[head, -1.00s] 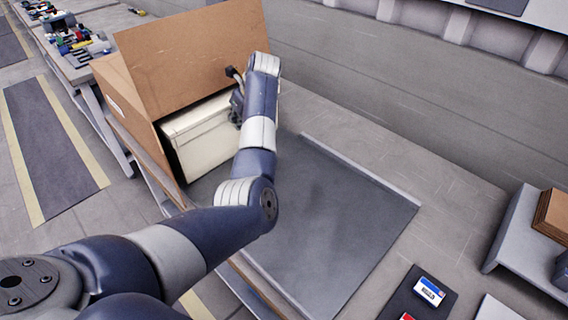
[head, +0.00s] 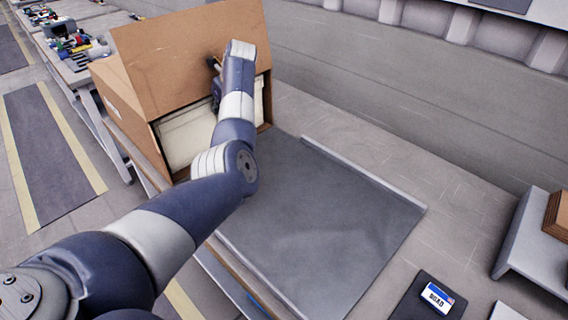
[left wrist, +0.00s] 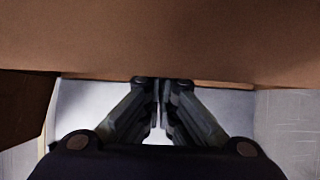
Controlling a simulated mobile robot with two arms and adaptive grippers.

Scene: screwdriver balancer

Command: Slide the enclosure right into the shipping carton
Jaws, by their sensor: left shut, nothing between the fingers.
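The shipping carton (head: 128,95) is an open brown cardboard box at the back left, its large flap (head: 185,45) raised above the opening. The cream enclosure (head: 184,137) sits inside the opening, its front face showing and partly hidden by my left arm. My left gripper (head: 215,88) is at the carton mouth, in front of the enclosure and flap, mostly hidden by its own wrist. In the left wrist view its fingers (left wrist: 159,84) are shut with nothing between them, close below the brown flap (left wrist: 160,40). Contact with the enclosure cannot be told. My right gripper is out of view.
A dark grey mat (head: 325,215) with a raised rail (head: 365,172) lies clear in front of the carton. A labelled device (head: 437,297) lies at the front right. A grey stand (head: 520,235) with brown boxes is at the right. A cluttered bench (head: 75,60) stands behind left.

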